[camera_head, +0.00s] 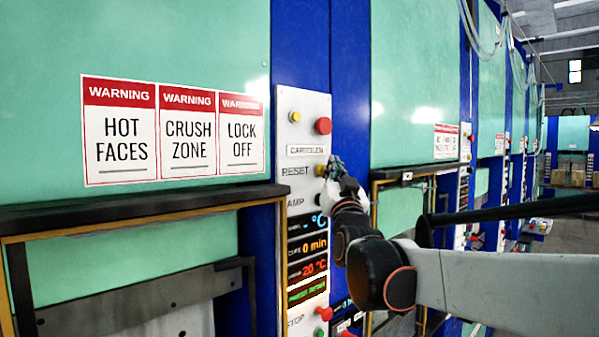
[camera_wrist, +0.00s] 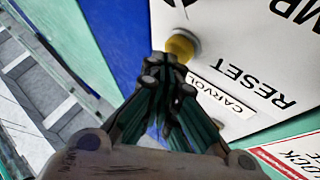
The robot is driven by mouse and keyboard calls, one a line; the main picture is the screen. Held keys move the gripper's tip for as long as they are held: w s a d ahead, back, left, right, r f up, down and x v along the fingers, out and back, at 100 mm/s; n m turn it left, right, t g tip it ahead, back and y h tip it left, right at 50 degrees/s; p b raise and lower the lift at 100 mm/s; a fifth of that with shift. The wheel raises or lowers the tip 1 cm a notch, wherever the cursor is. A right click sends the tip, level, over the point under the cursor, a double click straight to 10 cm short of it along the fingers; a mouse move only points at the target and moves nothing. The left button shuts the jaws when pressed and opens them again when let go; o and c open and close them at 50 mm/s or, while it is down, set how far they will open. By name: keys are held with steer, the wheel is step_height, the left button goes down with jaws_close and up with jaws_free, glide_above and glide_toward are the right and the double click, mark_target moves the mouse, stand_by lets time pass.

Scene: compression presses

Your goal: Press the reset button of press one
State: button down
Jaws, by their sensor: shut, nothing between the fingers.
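The nearest press has a white control panel (camera_head: 306,150) with a RESET label (camera_head: 295,171). A yellow button (camera_head: 320,170) sits just right of that label. In the wrist view the same yellow button (camera_wrist: 181,46) shows beside the RESET label (camera_wrist: 250,86), upside down. My gripper (camera_head: 335,168) is shut and empty, with its tips right at the button. In the wrist view my gripper's fingertips (camera_wrist: 167,64) overlap the button's lower left edge. I cannot tell whether they touch it. No press number is readable.
Another yellow button (camera_head: 295,116) and a red button (camera_head: 323,125) sit higher on the panel. Lit displays (camera_head: 308,247) lie below. A dark ledge (camera_head: 140,207) juts out at the left. More presses (camera_head: 490,130) stand in a row behind; the aisle at the far right looks open.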

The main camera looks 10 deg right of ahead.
steer(key=shift+w+a, duration=0.2)
steer(key=shift+w, duration=0.1)
stand_by(0.5)
steer(key=shift+s+d, duration=0.55)
steer(key=shift+s, duration=0.2)
steer(key=s+d, duration=0.1)
steer(key=s, duration=0.1)
steer(key=s+d, duration=0.2)
stand_by(0.6)
steer(key=shift+f, duration=0.1)
stand_by(0.4)
